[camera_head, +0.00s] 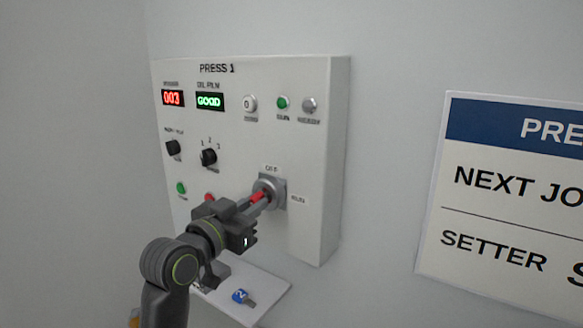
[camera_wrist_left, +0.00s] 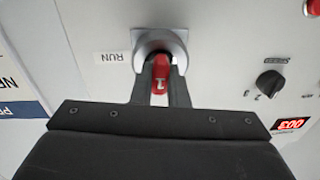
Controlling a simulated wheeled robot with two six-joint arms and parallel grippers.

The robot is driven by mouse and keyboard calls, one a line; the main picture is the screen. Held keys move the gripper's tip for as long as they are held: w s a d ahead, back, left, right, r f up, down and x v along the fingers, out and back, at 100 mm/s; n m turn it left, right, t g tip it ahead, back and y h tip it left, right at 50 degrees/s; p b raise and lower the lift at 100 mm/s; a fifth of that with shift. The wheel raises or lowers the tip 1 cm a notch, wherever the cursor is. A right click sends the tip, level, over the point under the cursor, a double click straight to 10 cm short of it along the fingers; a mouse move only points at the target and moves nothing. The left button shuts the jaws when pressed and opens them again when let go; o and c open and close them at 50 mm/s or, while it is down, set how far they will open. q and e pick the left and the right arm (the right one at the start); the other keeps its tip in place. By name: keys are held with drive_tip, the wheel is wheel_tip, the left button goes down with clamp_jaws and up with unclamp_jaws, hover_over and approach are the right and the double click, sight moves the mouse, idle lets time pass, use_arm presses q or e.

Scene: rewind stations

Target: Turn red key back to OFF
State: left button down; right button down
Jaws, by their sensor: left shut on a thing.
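The red key (camera_head: 258,196) sits in the round grey key switch (camera_head: 273,190) at the lower right of the PRESS 1 panel. My left gripper (camera_head: 254,203) is shut on the red key, its fingers on either side of the key's head. In the left wrist view the red key (camera_wrist_left: 160,76) shows between the two dark fingers, in front of the switch collar (camera_wrist_left: 160,42). A RUN label (camera_wrist_left: 112,57) is beside the switch there. My right gripper is not in view.
The panel (camera_head: 318,150) carries a red display (camera_head: 172,98), a green GOOD display (camera_head: 209,102), black knobs (camera_head: 208,157) and buttons. A shelf (camera_head: 268,285) below holds a blue-tagged key (camera_head: 241,296). A sign (camera_head: 510,190) hangs on the wall at right.

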use_arm(q)
drive_tip(key=shift+f, duration=0.1)
idle(0.3)
drive_tip(key=shift+n, duration=0.3)
drive_tip(key=shift+n+p, duration=0.6)
drive_tip(key=shift+p, duration=0.4)
drive_tip(key=c, duration=1.7)
unclamp_jaws()
drive_tip(key=o, duration=0.4)
drive_tip(key=shift+c, duration=0.2)
